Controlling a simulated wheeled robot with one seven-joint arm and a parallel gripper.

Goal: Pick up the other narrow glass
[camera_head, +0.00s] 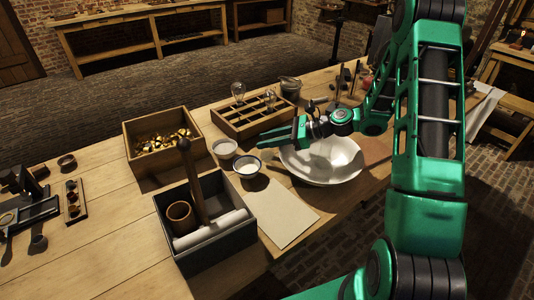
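Two small clear glass vessels stand in the wooden divided rack (232,131) at the back middle of the table. One glass (238,91) is at the rack's far left part, and the other (270,98) is to its right. Both look like rounded, bulb-like glass; their lower parts are hidden by the rack. My gripper (266,139) reaches in from the right, above the table between the rack and the white bowl (325,172). Its two green fingers point left and look apart, with nothing visible between them. It is in front of the rack, apart from both glasses.
A wooden box of brass pieces (129,148) stands left of the rack. Two small cups (248,168) stand in front of my gripper. A dark box (183,268) holds a cup, a stick and a roll. A dark jug (290,87) stands behind the rack. A paper sheet (284,214) lies flat.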

